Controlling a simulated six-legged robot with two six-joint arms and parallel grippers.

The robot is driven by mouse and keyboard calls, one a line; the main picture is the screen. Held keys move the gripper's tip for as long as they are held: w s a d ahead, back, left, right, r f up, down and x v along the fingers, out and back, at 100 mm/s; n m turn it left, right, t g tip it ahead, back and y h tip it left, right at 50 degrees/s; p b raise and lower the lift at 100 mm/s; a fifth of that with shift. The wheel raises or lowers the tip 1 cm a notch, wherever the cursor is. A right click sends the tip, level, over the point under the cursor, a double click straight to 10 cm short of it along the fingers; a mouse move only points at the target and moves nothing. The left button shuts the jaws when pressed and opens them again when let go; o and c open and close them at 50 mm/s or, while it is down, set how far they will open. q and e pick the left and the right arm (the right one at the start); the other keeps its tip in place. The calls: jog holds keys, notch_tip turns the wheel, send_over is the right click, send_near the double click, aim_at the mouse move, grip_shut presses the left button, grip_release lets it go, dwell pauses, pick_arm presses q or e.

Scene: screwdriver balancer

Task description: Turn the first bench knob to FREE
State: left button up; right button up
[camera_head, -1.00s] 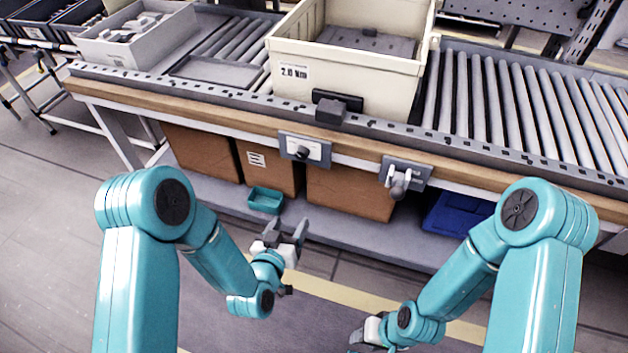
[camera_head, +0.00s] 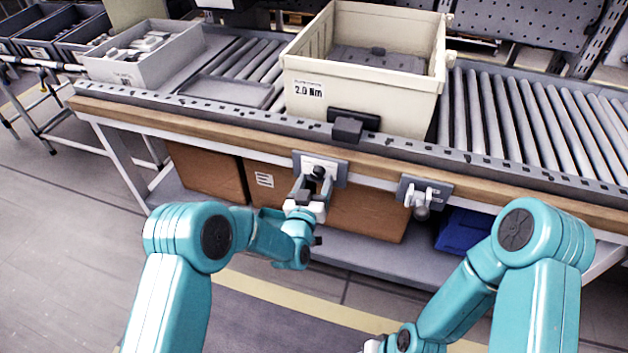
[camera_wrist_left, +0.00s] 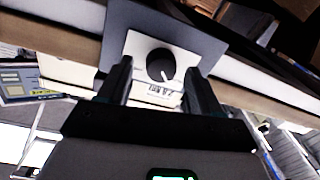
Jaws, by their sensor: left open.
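The first bench knob (camera_head: 318,172) is a round black knob on a pale plate (camera_head: 309,164) with a grey backing, on the bench's front edge. In the left wrist view the knob (camera_wrist_left: 160,65) shows a white pointer mark aimed down and slightly right. Small print on the plate below it is too blurred to read. My left gripper (camera_head: 308,185) is open just in front of the knob, and its fingers (camera_wrist_left: 160,85) stand apart on either side below it, not closed on it. My right gripper (camera_head: 372,346) is at the bottom edge, mostly cut off.
A second grey plate with a lever-like fitting (camera_head: 424,196) is to the right on the same edge. A beige crate (camera_head: 305,88) stands on the roller conveyor (camera_head: 520,110). Cardboard boxes (camera_head: 365,213) and a blue bin (camera_head: 464,231) sit on the lower shelf.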

pick_arm(q)
jog(key=shift+w+d+r, duration=0.1)
jog(key=shift+w, duration=0.4)
jog(key=c, duration=1)
jog(key=shift+c, duration=0.2)
